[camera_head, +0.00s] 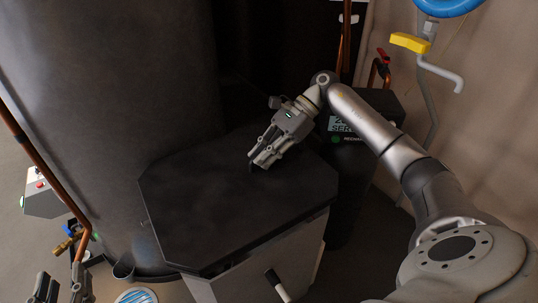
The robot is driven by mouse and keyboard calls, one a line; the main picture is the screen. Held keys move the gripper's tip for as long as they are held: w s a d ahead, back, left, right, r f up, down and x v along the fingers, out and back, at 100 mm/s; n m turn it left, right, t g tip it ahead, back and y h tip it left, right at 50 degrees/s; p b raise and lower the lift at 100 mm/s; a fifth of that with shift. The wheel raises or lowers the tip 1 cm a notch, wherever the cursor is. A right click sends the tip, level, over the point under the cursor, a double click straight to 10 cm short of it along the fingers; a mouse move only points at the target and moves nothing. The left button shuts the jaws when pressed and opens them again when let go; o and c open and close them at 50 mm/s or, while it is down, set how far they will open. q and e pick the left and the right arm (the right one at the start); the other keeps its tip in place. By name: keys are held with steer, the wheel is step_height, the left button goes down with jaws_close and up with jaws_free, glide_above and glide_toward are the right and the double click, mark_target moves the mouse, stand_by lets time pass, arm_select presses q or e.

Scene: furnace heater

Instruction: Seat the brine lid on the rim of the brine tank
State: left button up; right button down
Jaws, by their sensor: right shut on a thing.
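The brine lid (225,205) is a broad black slab with clipped corners, lying over the top of the pale grey brine tank (262,272). My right gripper (261,164) is over the back part of the lid, shut on a small dark part of it. The fingers hide most of that grip. The lid covers the tank's rim, so I cannot tell whether it rests fully on it or sits slightly above. My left gripper (62,289) is at the bottom left corner, partly cut off, with its fingers apart and apparently empty.
A large dark cylinder (95,110) stands behind and left of the tank. A dark unit with a display (345,124) stands behind right. Copper pipe (45,165) runs at left. A yellow-handled valve (410,43) is on the right wall. A white-and-black stick (277,284) shows by the tank front.

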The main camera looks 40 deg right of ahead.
steer(key=shift+d+r, duration=0.1)
steer(key=shift+d, duration=0.1)
arm_select(q)
steer(key=shift+r, duration=0.25)
